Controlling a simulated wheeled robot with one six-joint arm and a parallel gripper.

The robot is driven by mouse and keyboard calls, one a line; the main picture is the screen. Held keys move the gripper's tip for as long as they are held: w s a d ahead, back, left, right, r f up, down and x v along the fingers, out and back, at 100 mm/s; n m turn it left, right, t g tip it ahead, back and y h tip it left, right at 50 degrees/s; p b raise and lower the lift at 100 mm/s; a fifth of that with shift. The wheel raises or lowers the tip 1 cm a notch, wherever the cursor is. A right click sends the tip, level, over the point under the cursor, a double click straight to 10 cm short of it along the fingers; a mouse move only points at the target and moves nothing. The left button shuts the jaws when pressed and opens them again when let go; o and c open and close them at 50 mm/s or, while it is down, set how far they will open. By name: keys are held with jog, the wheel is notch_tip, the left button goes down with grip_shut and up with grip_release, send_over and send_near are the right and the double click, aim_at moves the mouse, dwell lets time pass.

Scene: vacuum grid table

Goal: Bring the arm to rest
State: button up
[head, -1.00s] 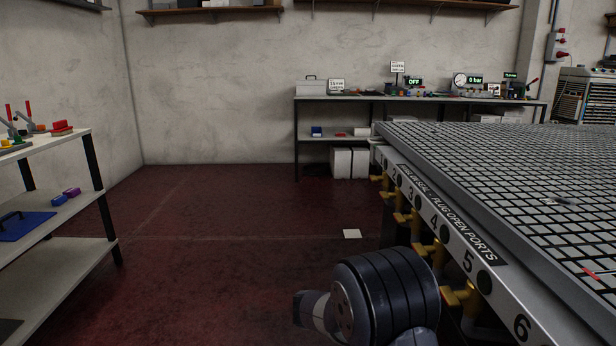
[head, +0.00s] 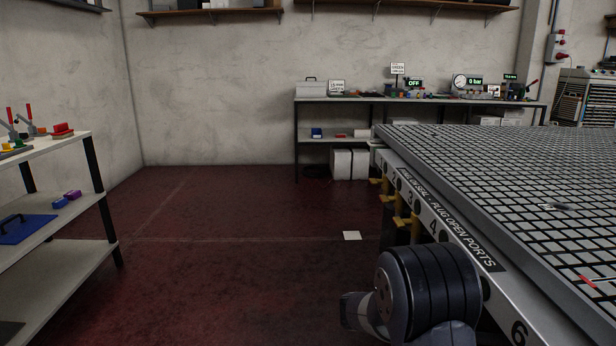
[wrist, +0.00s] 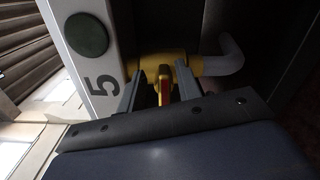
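My arm (head: 428,290) shows at the lower right of the head view, close beside the front edge of the grid table (head: 440,215). My gripper (wrist: 158,82) shows only in the wrist view; in the head view I cannot make it out. Its two dark fingers are apart. A yellow valve (wrist: 190,66) with a red and yellow handle (wrist: 164,86) shows between and beyond the fingers. There are gaps beside the handle, and no clear grip on it shows. The label 5 (wrist: 103,86) and a dark green round port are left of the valve.
Several yellow valves (head: 401,222) line the table's side under the numbered rail. A shelf rack (head: 95,190) stands at the left. A workbench (head: 420,98) with gauges is at the back wall. The red floor (head: 220,240) between is open, with a small white square (head: 352,236) lying there.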

jog(key=shift+r+n+p, duration=0.2)
jog(key=shift+n+p, duration=0.85)
jog(key=shift+n, duration=0.05)
